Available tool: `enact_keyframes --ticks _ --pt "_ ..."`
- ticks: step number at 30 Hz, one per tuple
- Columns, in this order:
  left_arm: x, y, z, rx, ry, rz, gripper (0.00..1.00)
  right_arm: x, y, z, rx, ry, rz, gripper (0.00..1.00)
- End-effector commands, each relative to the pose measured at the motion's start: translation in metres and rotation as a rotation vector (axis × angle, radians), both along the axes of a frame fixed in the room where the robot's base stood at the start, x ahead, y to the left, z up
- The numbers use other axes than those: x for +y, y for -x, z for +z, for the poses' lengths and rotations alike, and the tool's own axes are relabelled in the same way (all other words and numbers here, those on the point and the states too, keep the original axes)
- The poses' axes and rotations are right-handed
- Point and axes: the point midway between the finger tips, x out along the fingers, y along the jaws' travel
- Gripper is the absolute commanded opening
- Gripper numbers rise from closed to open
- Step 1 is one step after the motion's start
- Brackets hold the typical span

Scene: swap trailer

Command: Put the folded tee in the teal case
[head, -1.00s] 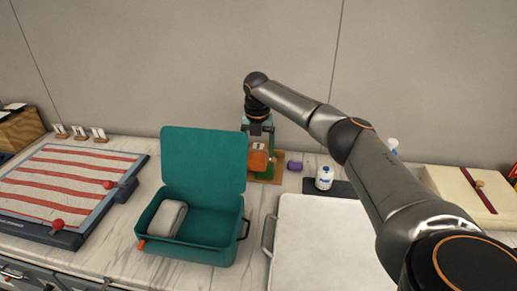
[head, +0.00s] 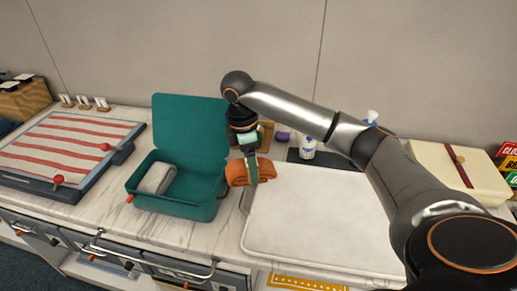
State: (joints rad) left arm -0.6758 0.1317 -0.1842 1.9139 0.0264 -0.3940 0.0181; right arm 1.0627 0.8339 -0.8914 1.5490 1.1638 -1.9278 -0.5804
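The teal case (head: 178,207) stands open on the counter, its lid (head: 190,125) raised at the back. A light grey rolled or folded cloth (head: 157,178) lies in its left part; its right part looks empty. My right gripper (head: 250,172) points down just right of the case and is shut on an orange folded cloth, which looks like the folded tee (head: 238,173). The tee is held between the case's right side and the white tray's left edge. Its clearance above the counter is hard to tell. My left gripper is out of view.
A large white tray (head: 320,215) fills the counter right of the case. A striped board (head: 65,145) with red knobs lies to the left. Behind are a white bottle (head: 307,148), a purple item (head: 282,138) and a cream box (head: 460,170).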

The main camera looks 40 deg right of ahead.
Motion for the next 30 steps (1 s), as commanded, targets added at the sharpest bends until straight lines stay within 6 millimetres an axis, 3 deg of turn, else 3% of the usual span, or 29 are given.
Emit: enact_keyframes --ticks 21,30 --pt "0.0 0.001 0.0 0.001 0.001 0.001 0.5 0.131 0.092 0.008 -0.003 0.012 -1.054 0.16" --pt "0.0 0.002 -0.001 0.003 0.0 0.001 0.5 0.133 0.096 0.006 0.007 0.014 -1.115 0.16"
